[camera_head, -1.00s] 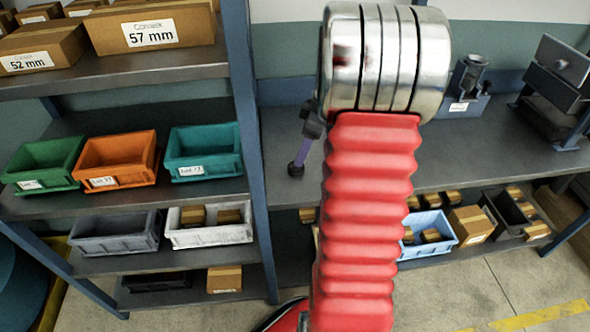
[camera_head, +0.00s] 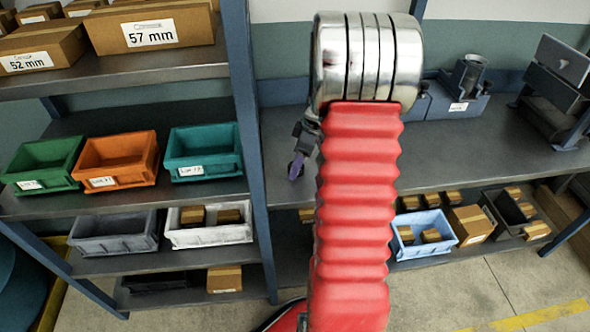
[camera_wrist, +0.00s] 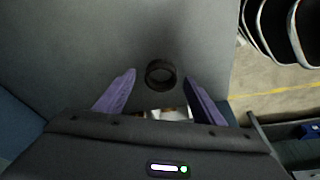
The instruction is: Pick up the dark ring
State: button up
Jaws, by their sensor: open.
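The dark ring (camera_wrist: 160,74) lies on the grey bench top (camera_wrist: 100,40) in the wrist view, a little beyond my fingertips and roughly centred between them. My gripper (camera_wrist: 160,82) is open, with its two purple fingers apart and nothing between them. In the head view, my gripper (camera_head: 297,168) shows partly beside my red arm, over the bench. The ring does not show in the head view, where my arm covers part of the bench. The height of my fingers above the bench is hard to tell.
A grey-blue fixture (camera_head: 462,92) and a dark machine (camera_head: 558,90) stand on the bench to the right. A shelf post (camera_head: 250,150) is close to my gripper's left. Green (camera_head: 42,163), orange (camera_head: 117,158) and teal (camera_head: 203,150) bins fill the left shelf.

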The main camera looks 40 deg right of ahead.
jog(key=shift+w+f, duration=0.1)
jog(key=shift+f, duration=0.25)
jog(key=shift+c, duration=0.2)
jog(key=c, duration=1.2)
jog(key=shift+o, duration=0.2)
jog(key=shift+r, duration=0.1)
notch_tip(320, 180, up, 10)
jog(key=shift+a, duration=0.1)
dwell(0.5)
